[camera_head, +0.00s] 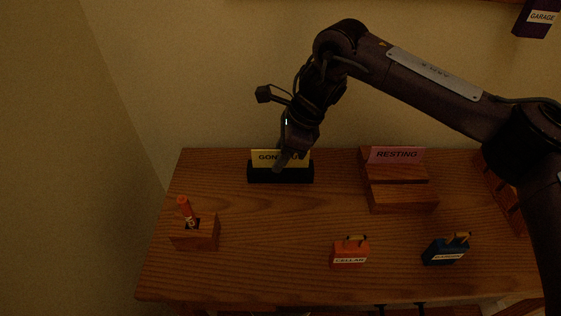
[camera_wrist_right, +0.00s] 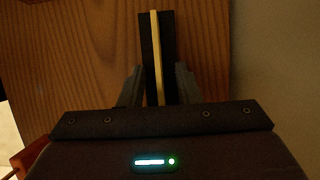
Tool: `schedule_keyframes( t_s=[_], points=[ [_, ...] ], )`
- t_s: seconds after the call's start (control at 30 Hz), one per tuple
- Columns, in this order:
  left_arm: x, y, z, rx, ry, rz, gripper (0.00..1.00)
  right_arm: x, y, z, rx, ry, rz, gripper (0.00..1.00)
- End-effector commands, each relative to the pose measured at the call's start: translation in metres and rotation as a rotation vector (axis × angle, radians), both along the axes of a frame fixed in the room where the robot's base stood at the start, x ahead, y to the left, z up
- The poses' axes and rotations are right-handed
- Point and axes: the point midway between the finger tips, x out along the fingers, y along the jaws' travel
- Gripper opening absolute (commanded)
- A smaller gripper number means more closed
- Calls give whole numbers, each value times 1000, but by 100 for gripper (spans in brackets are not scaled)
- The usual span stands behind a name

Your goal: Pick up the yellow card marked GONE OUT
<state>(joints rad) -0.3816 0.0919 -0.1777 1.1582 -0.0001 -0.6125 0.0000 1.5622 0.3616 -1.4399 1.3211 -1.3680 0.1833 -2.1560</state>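The yellow card (camera_head: 263,158) marked GONE OUT stands upright in a black holder (camera_head: 262,176) at the back left of the desk. My right gripper (camera_head: 281,162) is over the card and hides part of its lettering. In the right wrist view the card (camera_wrist_right: 157,55) is a thin yellow strip along the black holder (camera_wrist_right: 169,50). The fingers of my right gripper (camera_wrist_right: 158,88) are apart, one on each side of the card, with gaps showing between fingers and card. My left gripper is not in view.
A pink RESTING card (camera_head: 395,155) stands on a stepped wooden stand (camera_head: 403,202). A wooden block (camera_head: 207,238) holds an orange marker (camera_head: 185,208). A small orange case (camera_head: 349,256) and a blue case (camera_head: 445,251) stand near the front. The desk's middle (camera_head: 285,225) is clear.

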Motion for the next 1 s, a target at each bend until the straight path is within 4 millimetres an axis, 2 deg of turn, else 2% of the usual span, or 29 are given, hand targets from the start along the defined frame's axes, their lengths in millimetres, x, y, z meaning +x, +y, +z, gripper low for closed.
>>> schedule_keyframes(
  t_s=[0.13,0.33,0.37,0.73,0.87,1.0],
  points=[
    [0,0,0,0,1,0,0,0,0,0,0,0,0,27],
    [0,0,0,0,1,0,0,0,0,0,0,0,0,1],
    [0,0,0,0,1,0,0,0,0,0,0,0,0,0],
    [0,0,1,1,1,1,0,0,0,4,0,-1,1,0],
    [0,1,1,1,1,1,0,1,0,20,1,-4,1,0],
    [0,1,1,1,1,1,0,1,0,50,2,-5,1,0]
  ],
)
